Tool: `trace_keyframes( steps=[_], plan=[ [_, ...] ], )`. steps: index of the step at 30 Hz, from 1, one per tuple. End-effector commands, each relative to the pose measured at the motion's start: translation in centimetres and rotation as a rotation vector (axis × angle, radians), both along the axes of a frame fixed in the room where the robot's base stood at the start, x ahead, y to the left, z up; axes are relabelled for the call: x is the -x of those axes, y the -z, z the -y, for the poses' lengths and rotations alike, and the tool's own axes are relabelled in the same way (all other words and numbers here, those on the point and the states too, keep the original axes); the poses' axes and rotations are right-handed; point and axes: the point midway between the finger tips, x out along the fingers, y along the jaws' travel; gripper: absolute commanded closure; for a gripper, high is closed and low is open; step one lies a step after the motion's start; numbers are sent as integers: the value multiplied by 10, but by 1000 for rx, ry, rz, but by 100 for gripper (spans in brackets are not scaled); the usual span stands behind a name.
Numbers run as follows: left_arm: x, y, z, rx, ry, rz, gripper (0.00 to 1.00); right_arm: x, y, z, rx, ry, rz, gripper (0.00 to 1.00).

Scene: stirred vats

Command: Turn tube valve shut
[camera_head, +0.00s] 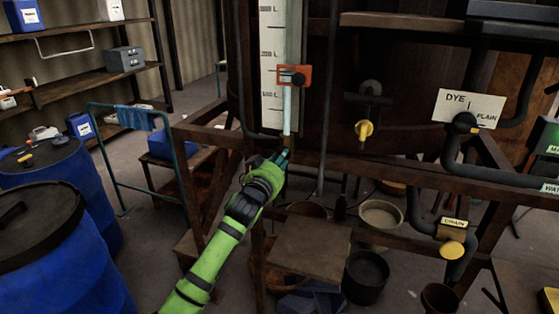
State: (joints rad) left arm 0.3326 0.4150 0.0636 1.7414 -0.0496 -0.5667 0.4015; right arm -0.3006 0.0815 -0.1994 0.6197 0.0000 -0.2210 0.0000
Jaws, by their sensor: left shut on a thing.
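The sight tube (287,115) runs upright beside a white level scale (268,65) on the front of the vat. A red clamp with a dark knob (292,76) sits across the tube. My left gripper (283,157) reaches up from below to the foot of the tube. It is shut on the tube valve there. The gripper hides most of the valve, so I cannot tell which way its handle points. My right gripper is not in view.
A yellow-handled tap (363,130) and a pipe valve under a "DYE / PLAIN" sign (470,108) are to the right. A drain valve (451,249) is lower right. A wooden frame beam (380,172) crosses near my gripper. Blue drums (60,250) stand left. Buckets (365,278) are below.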

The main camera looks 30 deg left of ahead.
Motion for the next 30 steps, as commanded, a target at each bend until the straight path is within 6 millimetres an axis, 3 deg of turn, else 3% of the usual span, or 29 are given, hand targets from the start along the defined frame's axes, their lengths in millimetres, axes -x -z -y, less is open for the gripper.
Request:
trace_keyframes(
  steps=[11,30],
  plan=[
    [-1,-2,0,-175,0,-40,100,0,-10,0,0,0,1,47],
    [-1,2,1,-758,-1,-180,100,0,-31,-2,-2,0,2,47]
  ],
)
